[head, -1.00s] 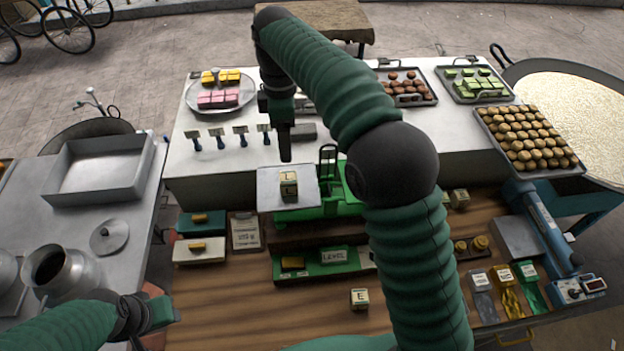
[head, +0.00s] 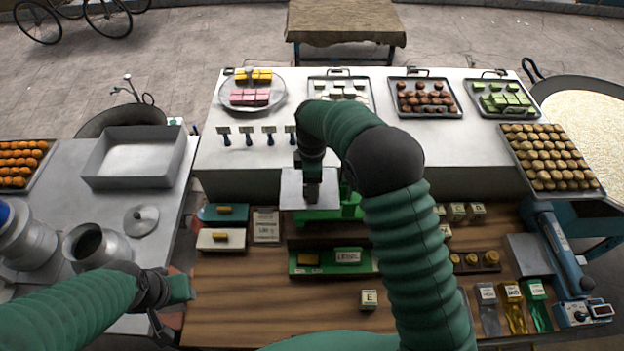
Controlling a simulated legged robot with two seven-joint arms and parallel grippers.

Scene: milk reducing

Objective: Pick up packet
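Three shiny labelled packets lie at the front right of the wooden counter: a silver one (head: 490,318), a gold one (head: 515,318) and a green one (head: 541,316). My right gripper (head: 312,190) is well to their left, pointing down over the square silver plate (head: 292,190) of a green scale. A small brown block (head: 312,196) shows at its tips, mostly hidden. I cannot tell whether the fingers are closed on it. My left gripper (head: 182,290) is at the left edge of the wooden counter, away from the packets, and its finger gap is unclear.
A block marked E (head: 369,299) and a green LEVEL tray (head: 335,272) are on the wooden counter. Several small blocks (head: 457,211) stand right of my arm. A blue device (head: 556,250) borders the packets on the right. Sweet trays (head: 425,97) fill the back counter.

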